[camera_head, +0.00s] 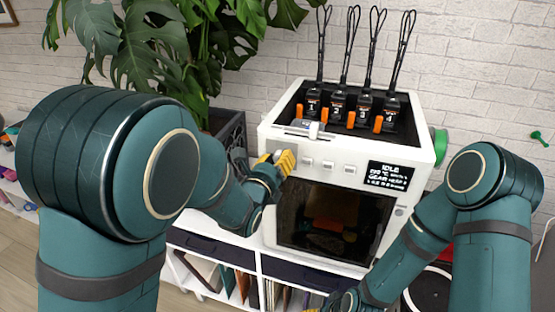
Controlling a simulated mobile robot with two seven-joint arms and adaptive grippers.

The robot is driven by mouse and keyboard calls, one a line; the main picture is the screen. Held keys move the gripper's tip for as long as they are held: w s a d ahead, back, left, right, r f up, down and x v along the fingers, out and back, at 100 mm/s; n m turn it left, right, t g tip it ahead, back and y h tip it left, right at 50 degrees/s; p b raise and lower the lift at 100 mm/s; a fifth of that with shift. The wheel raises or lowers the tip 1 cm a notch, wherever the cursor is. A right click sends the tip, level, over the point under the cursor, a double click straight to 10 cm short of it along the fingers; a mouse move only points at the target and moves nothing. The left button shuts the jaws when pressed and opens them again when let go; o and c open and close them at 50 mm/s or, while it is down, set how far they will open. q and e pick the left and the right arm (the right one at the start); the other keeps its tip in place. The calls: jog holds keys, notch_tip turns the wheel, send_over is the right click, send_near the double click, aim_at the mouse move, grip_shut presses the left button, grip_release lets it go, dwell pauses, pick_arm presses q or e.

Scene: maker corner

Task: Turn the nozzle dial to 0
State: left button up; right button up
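A white 3D printer (420,150) stands on a low shelf unit. A row of small pale controls (328,166) runs left of the display. My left gripper (288,160), with yellow fingertips, is at the left end of this row, at or very near the panel. Its fingers hide whatever is behind them, so I cannot make out the nozzle dial or any grip on it. My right gripper (347,300) is low at the bottom edge, mostly hidden.
Several numbered black tool heads (337,107) with cables stand in the printer's open top. A dark window (330,218) fills its lower front. A green spool (440,146) is on its right side. A large plant (190,50) stands behind left. Shelves (215,240) sit below.

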pick_arm(q)
grip_shut()
pick_arm(e)
jog(key=shift+f, duration=0.1)
pick_arm(q)
jog(key=shift+n+b, duration=0.6)
jog(key=shift+b, duration=0.15)
jog(key=n+b, duration=0.8)
jog(key=b, duration=0.1)
jog(key=shift+a+f+n+t, duration=0.2)
jog(key=shift+n+t, duration=0.2)
jog(key=shift+n+b, duration=1.15)
jog(key=shift+n, duration=0.25)
jog(key=shift+d+n+y+b, duration=0.1)
jog(key=shift+n+y+b, duration=0.3)
jog(key=shift+n+b, duration=1.75)
jog(key=shift+d+n+y+b, duration=0.1)
jog(key=shift+n+y, duration=0.3)
jog(key=shift+n, duration=3.65)
pick_arm(e)
notch_tip(320, 180, down, 18)
jog(key=shift+s+a+r, duration=0.2)
jog(key=shift+s, duration=0.25)
